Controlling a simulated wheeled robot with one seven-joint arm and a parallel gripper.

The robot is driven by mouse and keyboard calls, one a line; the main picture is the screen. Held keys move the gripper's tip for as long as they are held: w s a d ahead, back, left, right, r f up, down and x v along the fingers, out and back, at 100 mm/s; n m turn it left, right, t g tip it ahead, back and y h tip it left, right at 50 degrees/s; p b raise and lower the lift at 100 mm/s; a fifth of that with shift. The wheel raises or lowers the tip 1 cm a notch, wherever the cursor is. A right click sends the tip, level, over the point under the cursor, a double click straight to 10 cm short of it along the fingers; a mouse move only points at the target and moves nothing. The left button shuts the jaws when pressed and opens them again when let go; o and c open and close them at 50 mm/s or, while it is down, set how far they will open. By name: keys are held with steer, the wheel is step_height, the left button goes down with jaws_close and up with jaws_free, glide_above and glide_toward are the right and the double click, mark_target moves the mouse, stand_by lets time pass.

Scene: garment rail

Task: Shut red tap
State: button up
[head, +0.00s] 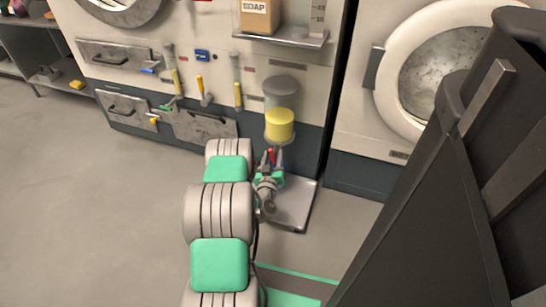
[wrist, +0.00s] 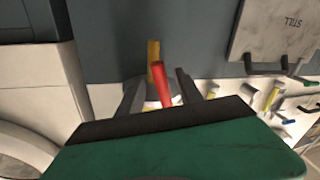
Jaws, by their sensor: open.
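The red tap (head: 270,156) is under a clear dispenser (head: 280,125) holding yellow liquid, on the front of the middle machine. In the wrist view, its red lever (wrist: 162,84) points toward me, with a brass-coloured piece (wrist: 153,50) beyond it. My gripper (head: 270,163) is just in front of the tap. In the wrist view, my gripper (wrist: 158,82) is open, with one dark finger on each side of the red lever. I cannot tell whether either finger touches it. The gripper's own body hides the lever's near end.
A metal tray (head: 298,208) lies below the dispenser. Yellow-handled levers (head: 203,88) and grey drawers (head: 205,124) are left of it. A soap box (head: 259,15) stands on a shelf above. A round-doored machine (head: 360,120) is right. Floor (head: 80,210) at left is clear.

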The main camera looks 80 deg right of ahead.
jaws_close()
stand_by(0.4)
steer(key=shift+a, duration=0.1)
